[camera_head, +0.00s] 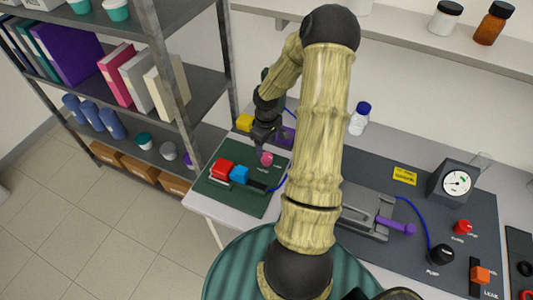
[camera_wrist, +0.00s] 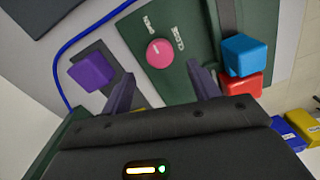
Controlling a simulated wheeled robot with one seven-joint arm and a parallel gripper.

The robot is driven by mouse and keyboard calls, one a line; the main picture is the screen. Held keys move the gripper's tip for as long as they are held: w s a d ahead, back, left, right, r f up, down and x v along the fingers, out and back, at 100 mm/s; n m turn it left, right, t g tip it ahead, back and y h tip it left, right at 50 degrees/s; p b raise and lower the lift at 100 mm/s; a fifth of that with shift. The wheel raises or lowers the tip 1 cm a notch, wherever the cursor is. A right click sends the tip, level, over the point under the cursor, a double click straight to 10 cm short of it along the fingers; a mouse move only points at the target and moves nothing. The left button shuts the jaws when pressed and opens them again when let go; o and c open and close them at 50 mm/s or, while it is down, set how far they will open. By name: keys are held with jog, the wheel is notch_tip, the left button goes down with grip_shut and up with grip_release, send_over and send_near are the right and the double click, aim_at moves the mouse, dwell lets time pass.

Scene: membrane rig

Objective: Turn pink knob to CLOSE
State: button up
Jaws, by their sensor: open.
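The pink knob (camera_head: 266,159) stands on the dark green board (camera_head: 226,202) at the left end of the bench. In the wrist view the pink knob (camera_wrist: 160,53) is round, with white lettering beside it; CLOSE seems to be the word on its right. Its pointer direction is too small to tell. My gripper (camera_head: 265,142) is above and just behind the knob in the head view. In the wrist view my gripper (camera_wrist: 162,80) is open and empty, with the knob ahead of the gap between its fingers, apart from both.
A red block (camera_head: 222,169) and a blue block (camera_head: 239,174) sit on the board close to the knob. In the wrist view a purple block (camera_wrist: 92,72) lies on the other side, near a blue tube (camera_wrist: 62,60). A shelf rack (camera_head: 165,75) stands left of the bench.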

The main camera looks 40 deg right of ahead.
aim_at(267, 156)
notch_tip(267, 156, down, 6)
jog(key=shift+f+p, duration=0.2)
jog(key=shift+p, duration=0.15)
jog(key=c, duration=1)
jog(key=shift+m, duration=0.4)
jog(key=m+b, duration=0.2)
jog(key=m, duration=0.2)
jog(key=shift+w+b, duration=0.1)
jog(key=shift+b, duration=0.25)
jog(key=m+b, duration=0.2)
jog(key=m, duration=0.2)
jog(key=shift+m, duration=0.4)
jog(key=m+b, duration=0.1)
jog(key=m, duration=0.3)
jog(key=shift+m, duration=0.3)
jog(key=shift+m+b, duration=0.4)
jog(key=shift+m, duration=1.5)
